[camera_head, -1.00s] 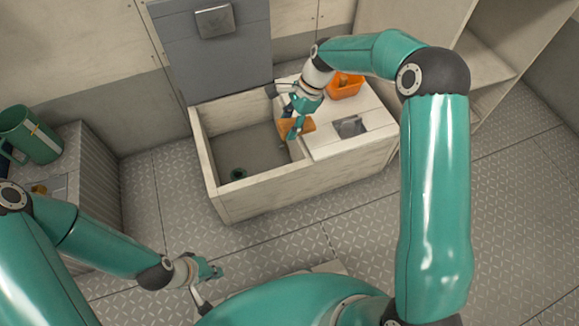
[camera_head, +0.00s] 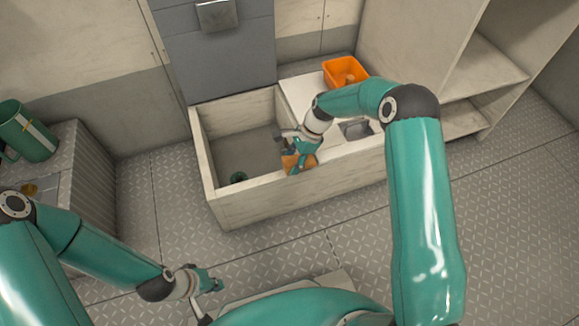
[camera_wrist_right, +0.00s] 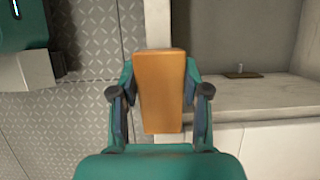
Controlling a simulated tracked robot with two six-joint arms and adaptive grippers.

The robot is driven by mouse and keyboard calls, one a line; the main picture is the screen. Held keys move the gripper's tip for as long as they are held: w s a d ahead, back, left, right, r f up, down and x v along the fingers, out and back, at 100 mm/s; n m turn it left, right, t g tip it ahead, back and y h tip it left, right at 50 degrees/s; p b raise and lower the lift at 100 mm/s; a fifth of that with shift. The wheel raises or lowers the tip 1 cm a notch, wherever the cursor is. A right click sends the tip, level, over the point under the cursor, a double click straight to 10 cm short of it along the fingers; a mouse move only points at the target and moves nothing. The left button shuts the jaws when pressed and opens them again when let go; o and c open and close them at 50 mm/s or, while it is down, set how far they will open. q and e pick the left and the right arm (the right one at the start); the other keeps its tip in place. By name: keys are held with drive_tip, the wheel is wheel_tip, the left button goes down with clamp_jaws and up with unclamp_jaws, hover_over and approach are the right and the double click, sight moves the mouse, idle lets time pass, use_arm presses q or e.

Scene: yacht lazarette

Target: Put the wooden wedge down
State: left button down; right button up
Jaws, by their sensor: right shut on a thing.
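The wooden wedge (camera_head: 299,163) is an orange-brown block. In the right wrist view the wedge (camera_wrist_right: 160,88) is between both fingers of my right gripper (camera_wrist_right: 161,105), which is shut on it. In the head view my right gripper (camera_head: 296,152) is by the front right part of the open bin (camera_head: 262,203), near the white top (camera_head: 305,95). I cannot tell whether the wedge touches the bin or the top. My left gripper (camera_head: 211,282) is low over the floor, away from the wedge; its fingers are too small to judge.
An orange container (camera_head: 344,72) stands at the back of the white top, with a square recess (camera_head: 356,129) nearer the front. A small dark green item (camera_head: 238,177) lies on the bin floor. A green mug (camera_head: 27,133) stands on the left cabinet. Shelving (camera_head: 487,75) is at right.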

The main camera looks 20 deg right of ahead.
wheel_tip(320, 180, down, 2)
drive_tip(key=shift+r, duration=0.1)
drive_tip(key=o, duration=1.2)
